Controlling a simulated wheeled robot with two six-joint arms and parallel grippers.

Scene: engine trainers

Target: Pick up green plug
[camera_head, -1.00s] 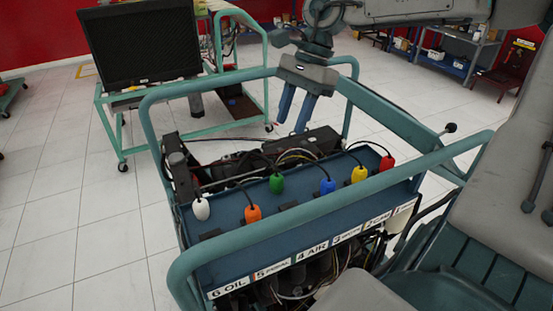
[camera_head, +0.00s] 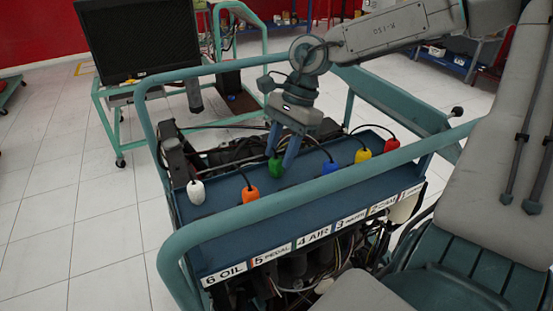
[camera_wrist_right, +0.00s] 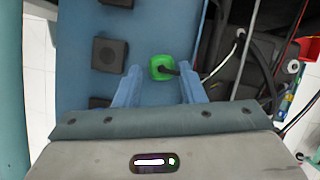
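The green plug (camera_head: 275,167) stands on the blue panel (camera_head: 225,228) of the engine trainer, in the row between the orange and blue plugs. My right gripper (camera_head: 281,160) reaches down from above, its two blue fingers on either side of the green plug. In the right wrist view, the green plug (camera_wrist_right: 162,67) lies between the fingertips of my right gripper (camera_wrist_right: 166,75), with a gap visible on both sides. The gripper is open and holds nothing. A black cable leads from the plug. My left gripper is not in view.
White (camera_head: 196,192), orange (camera_head: 250,194), blue (camera_head: 330,170), yellow (camera_head: 363,150) and red (camera_head: 391,146) plugs stand along the same panel. A teal rail (camera_head: 300,190) runs along the panel's front. Black square sockets (camera_wrist_right: 110,54) sit beside the green plug.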

